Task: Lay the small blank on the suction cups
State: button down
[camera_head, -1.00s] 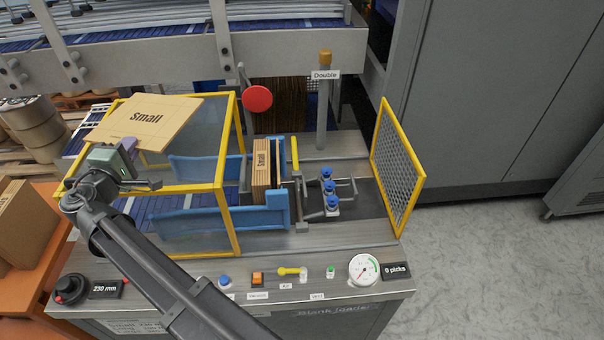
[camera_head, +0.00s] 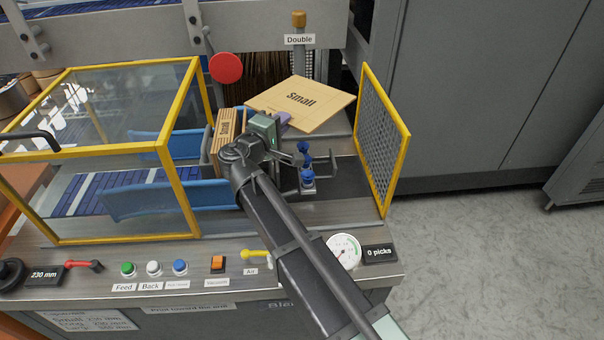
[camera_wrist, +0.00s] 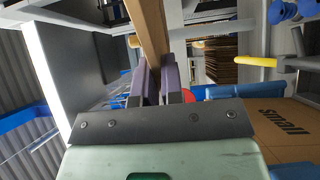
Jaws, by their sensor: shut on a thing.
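My gripper (camera_head: 284,122) is shut on the edge of a flat tan blank (camera_head: 318,108) printed "Small". The blank is held roughly level in the air, above and behind the blue suction cups (camera_head: 307,177), and looks apart from them. Some of the cups are partly hidden by my wrist. In the wrist view, the purple fingers (camera_wrist: 166,82) pinch the blank (camera_wrist: 150,28), seen edge-on. A blue cup (camera_wrist: 282,11) shows at the upper right there.
Upright blanks (camera_head: 226,124) stand in the blue-sided magazine left of my gripper; a "Small" face (camera_wrist: 285,122) shows in the wrist view. A yellow mesh guard (camera_head: 384,140) is at right, a yellow-framed clear guard (camera_head: 180,150) at left. A "Double" post (camera_head: 299,60) stands behind.

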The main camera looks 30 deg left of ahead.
jog(key=shift+w+d+f, duration=0.3)
jog(key=shift+w+d, duration=0.05)
jog(key=shift+d, duration=0.15)
notch_tip(320, 180, down, 20)
jog(key=b, duration=2)
jog(key=shift+f, duration=0.2)
jog(key=shift+r, duration=0.15)
jog(key=c, duration=1.7)
grip_release()
jog(key=o, duration=0.4)
jog(key=shift+o, duration=0.2)
